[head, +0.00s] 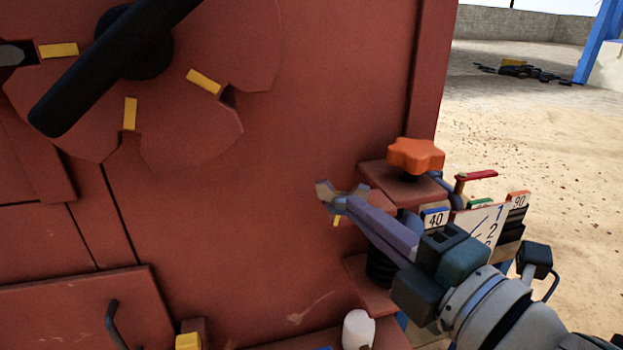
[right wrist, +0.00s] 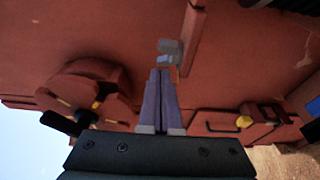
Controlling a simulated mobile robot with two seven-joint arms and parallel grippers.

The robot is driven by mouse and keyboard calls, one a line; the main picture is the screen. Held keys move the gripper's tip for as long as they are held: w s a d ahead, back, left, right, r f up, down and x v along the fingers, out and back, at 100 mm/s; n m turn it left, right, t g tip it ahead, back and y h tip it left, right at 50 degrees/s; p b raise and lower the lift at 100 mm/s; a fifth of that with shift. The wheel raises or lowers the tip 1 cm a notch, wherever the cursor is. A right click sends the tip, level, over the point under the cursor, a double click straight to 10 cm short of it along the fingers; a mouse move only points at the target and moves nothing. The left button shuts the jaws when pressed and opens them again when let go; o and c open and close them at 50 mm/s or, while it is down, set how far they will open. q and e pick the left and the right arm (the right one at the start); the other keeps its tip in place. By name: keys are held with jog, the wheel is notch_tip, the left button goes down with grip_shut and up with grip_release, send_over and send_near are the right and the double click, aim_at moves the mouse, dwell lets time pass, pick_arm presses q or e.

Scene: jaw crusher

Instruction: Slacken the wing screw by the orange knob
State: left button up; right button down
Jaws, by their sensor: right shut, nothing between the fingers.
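The orange star-shaped knob (head: 415,154) stands on a red bracket at the right edge of the red machine in the head view. In the right wrist view the shut fingers (right wrist: 168,52) point at the red machine face. My left gripper is not in view.
A black lever (head: 105,70) crosses a red dial with yellow marks at upper left. Number plates (head: 435,217) and a red-handled lever (head: 476,176) crowd the right arm. A white rounded part (head: 358,329) and a black handle (head: 115,325) are below. Sandy ground lies right.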

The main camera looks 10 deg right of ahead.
jog(key=shift+w+d, duration=0.5)
jog(key=shift+w, duration=0.35)
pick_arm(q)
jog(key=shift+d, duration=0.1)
